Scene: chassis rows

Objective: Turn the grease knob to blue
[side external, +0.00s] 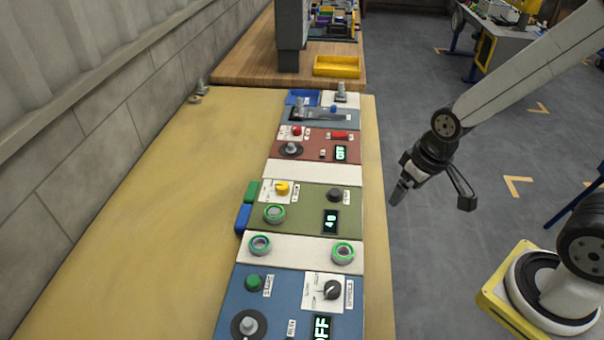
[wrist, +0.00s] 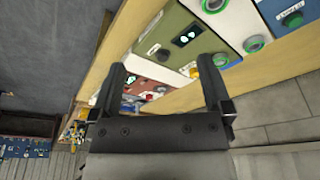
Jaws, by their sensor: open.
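I cannot tell which knob is the grease knob, as the labels are too small to read. A dark knob (side external: 334,195) sits on the green panel (side external: 305,213), above a display (side external: 331,221); the knob also shows in the wrist view (wrist: 163,54). Another dark knob (side external: 332,289) with marks around it stands on the near blue panel (side external: 275,303). A grey knob on a dark disc (side external: 291,149) is on the red panel (side external: 318,145). My gripper (side external: 432,196) is open and empty, right of the bench edge, apart from the panels. Its fingers also show in the wrist view (wrist: 161,66).
A yellow button (side external: 282,187), a red button (side external: 296,131) and a green button (side external: 254,282) stand among the knobs. Green-rimmed rings (side external: 260,245) lie on and between panels. A yellow tray (side external: 337,67) is behind. The bench's left side (side external: 140,230) is mostly clear.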

